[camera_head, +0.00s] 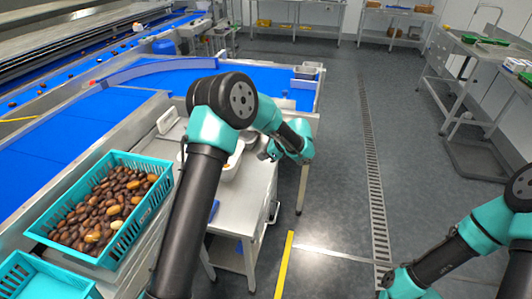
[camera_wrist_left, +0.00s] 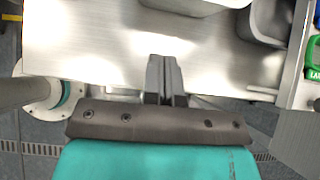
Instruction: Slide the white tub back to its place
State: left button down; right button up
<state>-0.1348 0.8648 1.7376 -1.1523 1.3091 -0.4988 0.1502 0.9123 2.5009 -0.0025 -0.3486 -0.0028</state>
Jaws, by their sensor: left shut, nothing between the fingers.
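The white tub (camera_head: 232,172) sits on the steel table (camera_head: 252,200) in the head view, largely hidden behind my left arm. In the left wrist view, part of the white tub (camera_wrist_left: 205,3) shows at the top edge, beyond the fingertips. My left gripper (camera_wrist_left: 165,62) is shut and empty over the steel surface, with bare steel between its tips and the tub in the picture. In the head view, the left gripper (camera_head: 271,151) is at the table's far right side. I cannot tell its exact height. My right arm is at the lower right, its gripper out of view.
A teal crate of dates (camera_head: 158,170) stands at left, with another teal crate (camera_head: 75,282) below it. A white container (camera_head: 167,121) lies near the blue conveyor (camera_head: 60,140). In the wrist view, a grey bin (camera_wrist_left: 262,28) and a green item (camera_wrist_left: 312,55) are at right.

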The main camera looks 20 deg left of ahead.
pick_arm(q)
jog(key=a+f, duration=0.4)
jog(key=a, duration=0.4)
jog(key=shift+s, duration=0.45)
